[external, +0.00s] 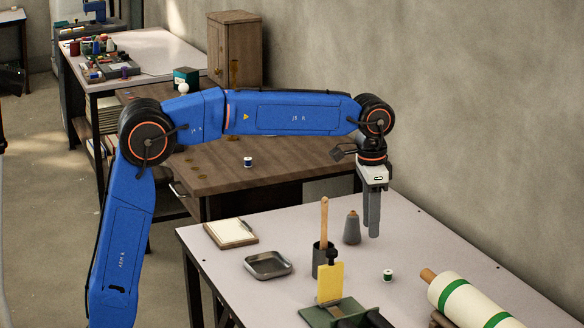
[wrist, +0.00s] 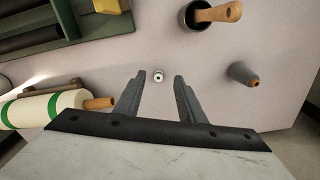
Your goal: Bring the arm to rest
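My gripper (external: 372,230) hangs pointing down over the pale table (external: 215,273), clear of its top, at the end of my raised, bent blue arm. In the wrist view its two grey fingers (wrist: 158,76) are spread apart with nothing between them. A small spool with a green mark (external: 388,275) stands on the table below; it shows in the gap between the fingers in the wrist view (wrist: 158,77), but lower down. No cloth is seen in the gripper.
Near my gripper stand a grey cone (external: 352,228) and a dark cup with a wooden handle (external: 318,262). A yellow piece (external: 330,282) rises by a green fixture (external: 335,311). A white-green roll (external: 468,298), metal tray (external: 268,265) and clipboard (external: 231,233) lie around.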

